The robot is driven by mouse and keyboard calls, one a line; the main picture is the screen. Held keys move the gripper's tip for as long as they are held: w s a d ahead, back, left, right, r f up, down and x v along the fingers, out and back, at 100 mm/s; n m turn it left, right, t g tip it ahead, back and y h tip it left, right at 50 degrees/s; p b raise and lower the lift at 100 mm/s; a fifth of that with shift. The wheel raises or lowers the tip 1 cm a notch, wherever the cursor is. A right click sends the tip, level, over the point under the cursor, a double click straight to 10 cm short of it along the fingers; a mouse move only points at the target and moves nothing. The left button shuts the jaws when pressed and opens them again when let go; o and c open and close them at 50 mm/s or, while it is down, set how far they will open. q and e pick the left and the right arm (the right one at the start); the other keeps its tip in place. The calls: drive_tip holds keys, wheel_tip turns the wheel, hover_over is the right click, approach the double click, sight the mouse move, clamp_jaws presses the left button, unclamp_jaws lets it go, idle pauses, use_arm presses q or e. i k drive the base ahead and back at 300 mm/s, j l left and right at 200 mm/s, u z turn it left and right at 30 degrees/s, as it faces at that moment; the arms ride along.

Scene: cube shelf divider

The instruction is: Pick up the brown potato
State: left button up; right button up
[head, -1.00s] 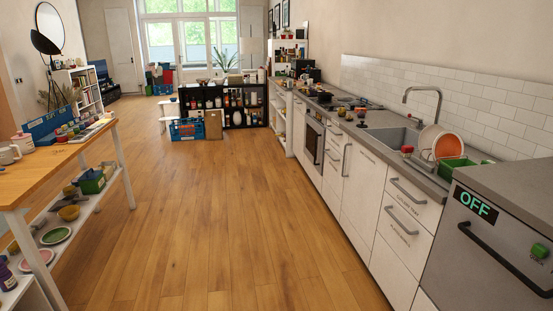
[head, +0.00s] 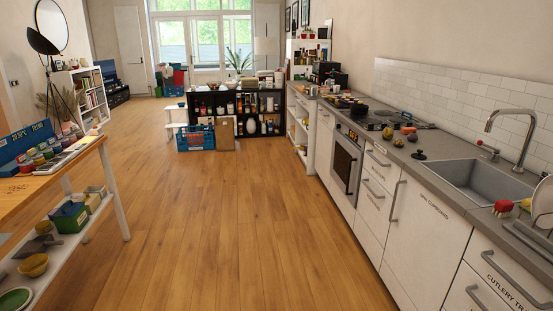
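I cannot make out a brown potato for certain. Several small items lie on the kitchen counter (head: 437,172) beyond the sink. Among them are a small round yellowish-green item (head: 388,132), an orange-red item (head: 408,130) and a dark purplish item (head: 412,137). They are too small to name surely; one could be the potato, but I cannot tell. Neither of my grippers is in view.
A wooden table (head: 45,187) with a lower shelf stands at the left. The counter with its sink (head: 487,182) runs along the right. A black cube shelf (head: 262,126), a blue crate (head: 195,138) and a cardboard box (head: 225,134) stand ahead. The wooden floor (head: 215,220) between is clear.

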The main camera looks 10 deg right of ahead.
sight(397, 143)
drive_tip(key=i+z, duration=0.3)
drive_tip(key=i, duration=0.3)
drive_tip(key=i+z, duration=0.3)
drive_tip(key=i, duration=0.25)
drive_tip(key=i+j+z, duration=0.25)
drive_tip(key=i, duration=0.35)
